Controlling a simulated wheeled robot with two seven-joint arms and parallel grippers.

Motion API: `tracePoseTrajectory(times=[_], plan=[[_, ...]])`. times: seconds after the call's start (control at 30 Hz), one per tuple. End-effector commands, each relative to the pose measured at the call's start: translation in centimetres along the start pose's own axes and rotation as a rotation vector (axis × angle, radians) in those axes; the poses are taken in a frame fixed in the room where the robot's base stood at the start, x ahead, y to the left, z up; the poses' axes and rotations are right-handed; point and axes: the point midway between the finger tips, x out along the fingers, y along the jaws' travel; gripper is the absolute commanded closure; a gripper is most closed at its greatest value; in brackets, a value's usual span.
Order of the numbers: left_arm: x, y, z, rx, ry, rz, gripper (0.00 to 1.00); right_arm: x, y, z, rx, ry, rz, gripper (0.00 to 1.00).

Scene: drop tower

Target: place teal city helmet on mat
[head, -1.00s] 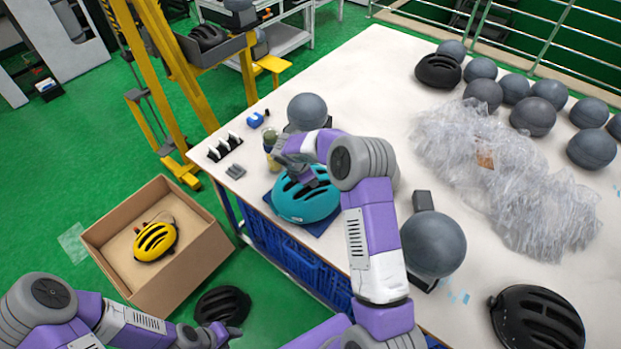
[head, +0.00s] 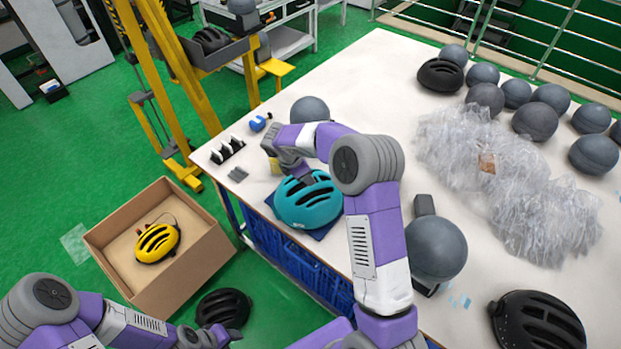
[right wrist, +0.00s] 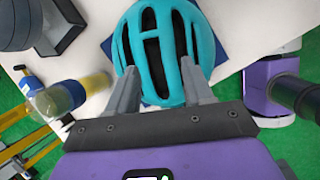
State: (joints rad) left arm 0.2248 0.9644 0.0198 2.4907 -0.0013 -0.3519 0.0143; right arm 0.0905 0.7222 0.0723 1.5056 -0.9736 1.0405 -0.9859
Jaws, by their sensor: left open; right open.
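The teal helmet (head: 308,205) rests on the dark blue mat (head: 324,231) at the table's near left edge. Both also show in the right wrist view, helmet (right wrist: 163,45) and mat (right wrist: 217,53). My right gripper (right wrist: 160,88) is open, with its two fingers apart in front of the helmet's shell; I cannot tell whether they touch it. In the head view, my right arm hides part of that gripper, just behind the helmet. My left gripper (head: 212,338) is open and low at the bottom left, beside a black helmet (head: 224,308) on the floor.
A cardboard box (head: 205,262) holding a yellow helmet (head: 157,242) stands on the floor. Grey balls, such as one on a stand (head: 436,248), crumpled clear plastic (head: 500,180) and black helmets (head: 538,322) occupy the table.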

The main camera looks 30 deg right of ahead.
Motion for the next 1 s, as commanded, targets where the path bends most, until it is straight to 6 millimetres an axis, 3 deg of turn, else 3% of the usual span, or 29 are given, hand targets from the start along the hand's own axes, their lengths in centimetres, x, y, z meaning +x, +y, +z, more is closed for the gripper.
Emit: tracePoseTrajectory(times=[0.1,0.3,0.47,0.57,0.67,0.8,0.9,1.0], plan=[[-0.2,0.1,0.0,0.0,0.0,0.0,0.57,-2.4,0.0,0.0,0.001,0.001,0.002,0.49],[-0.3,0.1,0.0,0.0,0.0,0.0,0.57,-4.3,0.0,0.0,0.001,0.001,-0.001,0.49],[-0.3,0.1,0.0,0.0,0.0,0.0,0.57,-4.3,-0.2,-0.4,0.004,0.01,-0.005,0.49],[-0.3,0.1,0.0,0.0,0.0,0.0,0.57,-2.5,-1.5,-2.8,0.036,0.077,-0.026,0.49],[-0.3,0.1,0.0,0.0,0.0,0.0,0.57,0.8,-4.7,-7.7,0.136,0.218,-0.086,0.49],[-0.3,0.1,0.0,0.0,0.0,0.0,0.57,4.9,-12.0,-16.0,0.432,0.45,-0.257,0.49],[-0.3,0.1,0.0,0.0,0.0,0.0,0.57,6.5,-17.4,-20.4,0.714,0.556,-0.406,0.49],[-0.3,0.1,0.0,0.0,0.0,0.0,0.57,7.3,-22.3,-23.0,1.017,0.59,-0.546,0.49]])
